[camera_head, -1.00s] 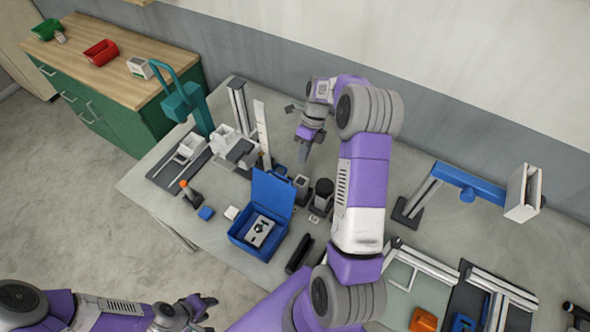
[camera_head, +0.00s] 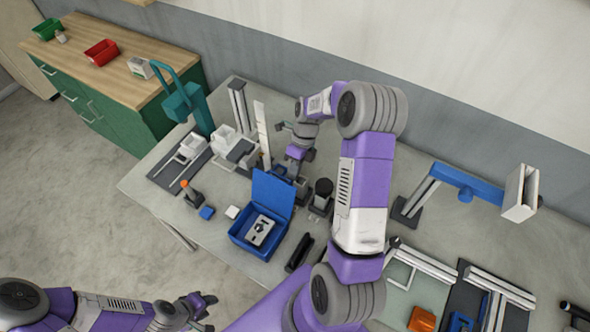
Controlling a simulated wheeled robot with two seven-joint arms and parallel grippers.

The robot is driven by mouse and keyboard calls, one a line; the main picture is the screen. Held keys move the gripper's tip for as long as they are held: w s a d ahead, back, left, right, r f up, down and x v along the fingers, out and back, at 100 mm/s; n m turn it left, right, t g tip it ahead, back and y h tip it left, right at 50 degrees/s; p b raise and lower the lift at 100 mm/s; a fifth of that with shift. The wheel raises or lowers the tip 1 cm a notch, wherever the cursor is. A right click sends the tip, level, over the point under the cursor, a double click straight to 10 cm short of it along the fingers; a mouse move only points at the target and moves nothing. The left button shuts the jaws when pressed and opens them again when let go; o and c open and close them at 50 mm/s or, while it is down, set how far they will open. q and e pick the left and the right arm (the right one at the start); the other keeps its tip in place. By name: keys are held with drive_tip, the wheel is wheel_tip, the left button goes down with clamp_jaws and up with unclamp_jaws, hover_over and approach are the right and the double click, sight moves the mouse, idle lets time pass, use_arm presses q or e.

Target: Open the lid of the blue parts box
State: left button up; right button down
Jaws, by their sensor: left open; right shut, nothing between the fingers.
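The blue parts box (camera_head: 240,241) stands on the table in the head view. Its lid (camera_head: 272,194) is up, tilted back from the far side of the box. A white and grey part (camera_head: 261,230) lies inside. My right gripper (camera_head: 292,172) is shut and empty, pointing down just behind the raised lid. I cannot tell whether it touches the lid. My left gripper (camera_head: 208,306) is open and empty, low in front of the table and apart from the box.
A teal press (camera_head: 186,100) and white equipment are behind left. An orange object (camera_head: 422,320) lies front right.

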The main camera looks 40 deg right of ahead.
sight(285, 183)
drive_tip(key=shift+h, duration=0.6)
drive_tip(key=a+r+p, duration=0.1)
drive_tip(key=s+a+r+p, duration=0.1)
drive_tip(key=a+r, duration=0.1)
drive_tip(key=a, duration=0.1)
drive_tip(key=shift+s+a+p, duration=0.1)
drive_tip(key=shift+s+p, duration=0.15)
drive_tip(key=shift+p, duration=0.15)
drive_tip(key=shift+s+a, duration=0.1)
drive_tip(key=shift+a, duration=0.15)
drive_tip(key=d+p+v, duration=0.1)
drive_tip(key=v, duration=1)
drive_tip(key=shift+d, duration=0.3)
drive_tip(key=shift+r, duration=0.1)
